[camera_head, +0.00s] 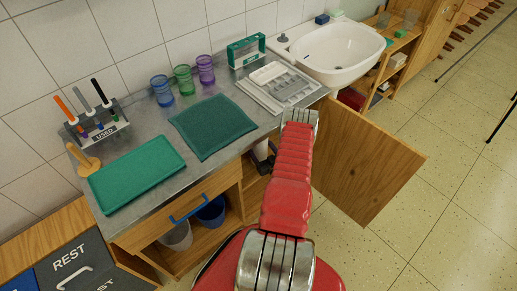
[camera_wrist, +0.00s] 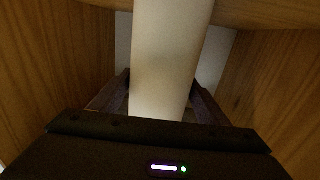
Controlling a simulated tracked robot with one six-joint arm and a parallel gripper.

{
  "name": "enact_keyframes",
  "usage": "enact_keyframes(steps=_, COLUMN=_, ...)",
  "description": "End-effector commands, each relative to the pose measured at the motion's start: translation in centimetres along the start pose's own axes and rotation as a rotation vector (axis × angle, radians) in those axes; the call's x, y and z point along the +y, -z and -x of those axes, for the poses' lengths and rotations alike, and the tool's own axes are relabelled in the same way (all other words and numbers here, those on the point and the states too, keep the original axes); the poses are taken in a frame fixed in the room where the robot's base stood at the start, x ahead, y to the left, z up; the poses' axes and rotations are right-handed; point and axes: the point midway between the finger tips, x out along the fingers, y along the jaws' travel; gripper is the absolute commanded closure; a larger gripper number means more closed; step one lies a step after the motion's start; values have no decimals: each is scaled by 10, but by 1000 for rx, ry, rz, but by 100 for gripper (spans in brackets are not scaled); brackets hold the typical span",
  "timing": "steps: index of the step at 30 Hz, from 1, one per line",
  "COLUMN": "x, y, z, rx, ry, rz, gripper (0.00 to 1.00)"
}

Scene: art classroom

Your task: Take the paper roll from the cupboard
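The paper roll (camera_wrist: 168,60) is a pale cylinder standing between the two dark fingers of my gripper (camera_wrist: 162,85) in the wrist view. The fingers are close along both its sides; whether they press on it cannot be told. In the head view a white piece of the roll (camera_head: 261,150) shows under the counter edge, with part of my dark gripper (camera_head: 265,165) by it. The cupboard's wooden door (camera_head: 365,165) stands wide open to the right of my red arm. Most of the cupboard inside is hidden in the head view.
Wooden cupboard walls (camera_wrist: 60,70) stand close on both sides of my gripper. The counter (camera_head: 150,210) above carries trays and cups (camera_head: 184,79). A white sink (camera_head: 337,52) is beyond the open door. The floor (camera_head: 455,190) to the right is clear.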

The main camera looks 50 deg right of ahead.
Motion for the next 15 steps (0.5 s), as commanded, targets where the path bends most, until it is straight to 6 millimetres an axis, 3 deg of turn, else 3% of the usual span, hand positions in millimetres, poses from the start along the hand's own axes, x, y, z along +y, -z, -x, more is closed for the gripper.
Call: enact_keyframes(steps=15, x=0, y=0, z=0, rx=1, ry=0, rz=0, gripper=64)
